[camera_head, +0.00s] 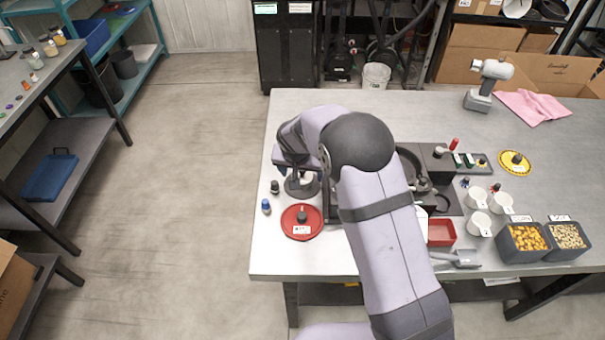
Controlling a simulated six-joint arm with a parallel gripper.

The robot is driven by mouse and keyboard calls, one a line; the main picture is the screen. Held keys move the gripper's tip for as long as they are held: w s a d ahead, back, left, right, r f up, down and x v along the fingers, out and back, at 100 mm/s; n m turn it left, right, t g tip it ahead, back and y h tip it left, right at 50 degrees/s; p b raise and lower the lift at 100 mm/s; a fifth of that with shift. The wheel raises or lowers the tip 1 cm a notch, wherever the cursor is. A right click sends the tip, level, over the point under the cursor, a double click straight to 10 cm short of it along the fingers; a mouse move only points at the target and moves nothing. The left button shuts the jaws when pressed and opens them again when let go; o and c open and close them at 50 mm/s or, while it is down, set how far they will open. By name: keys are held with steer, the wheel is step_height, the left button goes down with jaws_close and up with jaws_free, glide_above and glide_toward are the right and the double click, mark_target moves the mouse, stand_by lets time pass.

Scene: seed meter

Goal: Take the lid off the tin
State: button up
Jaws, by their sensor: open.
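My gripper (301,181) points down near the left end of the table, mostly covered by my own arm. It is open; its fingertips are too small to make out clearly. I cannot pick out the tin or its lid with certainty. A dark round shape lies at the gripper, and I cannot tell whether it belongs to the tin. A small dark container (275,187) stands just left of the gripper, and a small blue-topped container (266,206) stands nearer the table's left edge.
A red disc (290,222) with a dark knob lies in front of the gripper. My arm hides part of a dark machine (437,160). White cups (479,224), a red tray (441,233), a scoop (462,258) and bins of kernels (507,255) stand right. The table's back left (300,100) is clear.

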mark_target(301, 179)
steer(key=c, duration=1.1)
steer(key=shift+c, duration=0.2)
step_height(301, 179, up, 10)
steer(key=b, duration=0.3)
steer(key=shift+a, duration=0.15)
